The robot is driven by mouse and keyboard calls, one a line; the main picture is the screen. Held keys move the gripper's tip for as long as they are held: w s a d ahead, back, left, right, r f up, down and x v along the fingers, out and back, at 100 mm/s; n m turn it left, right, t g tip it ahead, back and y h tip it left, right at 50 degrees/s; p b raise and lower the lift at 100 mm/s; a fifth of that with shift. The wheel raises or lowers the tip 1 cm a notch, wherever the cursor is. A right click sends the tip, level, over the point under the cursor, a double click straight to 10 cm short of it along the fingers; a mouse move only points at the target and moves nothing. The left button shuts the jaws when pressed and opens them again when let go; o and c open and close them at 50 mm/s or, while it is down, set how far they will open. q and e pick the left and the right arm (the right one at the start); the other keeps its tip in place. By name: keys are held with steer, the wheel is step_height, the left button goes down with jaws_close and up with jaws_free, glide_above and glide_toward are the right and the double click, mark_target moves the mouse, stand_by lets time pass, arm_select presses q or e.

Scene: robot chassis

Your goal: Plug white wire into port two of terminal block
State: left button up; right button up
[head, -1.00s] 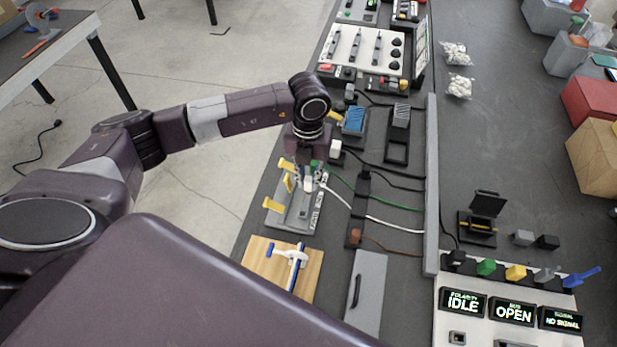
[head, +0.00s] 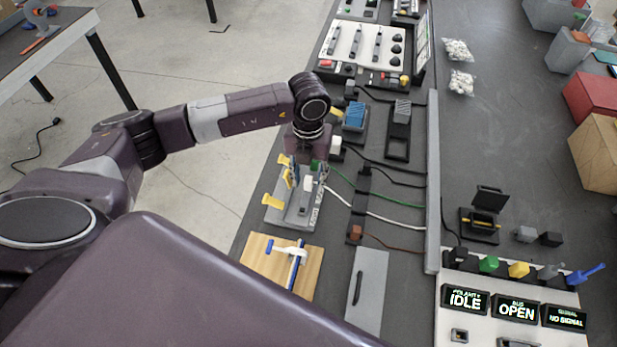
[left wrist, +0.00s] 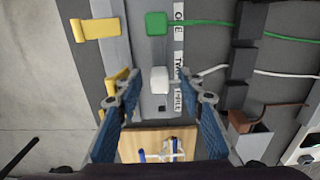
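The grey terminal block (head: 276,215) lies on the bench with yellow levers (head: 272,201) along its left side. The white plug (left wrist: 160,80) sits on the block beside the label TWO in the left wrist view; its seating depth cannot be told. The white wire (head: 395,222) runs right from there. The green plug (left wrist: 157,23) sits beside ONE. A small dark opening (left wrist: 162,108) shows beside THREE. My left gripper (left wrist: 162,92) is open, its fingers on either side of the white plug with gaps between; it also shows in the head view (head: 308,175). My right gripper is not in view.
A brown plug (head: 355,232) with its wire is in a dark holder right of the block. A wooden board (head: 268,255) with a blue-and-white clamp lies in front. A grey raised rail (head: 432,180) runs along the right. Displays (head: 465,299) stand at lower right.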

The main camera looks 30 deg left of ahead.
mark_target(308, 179)
arm_select(q)
steer(key=shift+r, duration=0.15)
step_height(308, 179, up, 12)
stand_by(0.4)
steer(key=shift+f, duration=0.2)
stand_by(0.3)
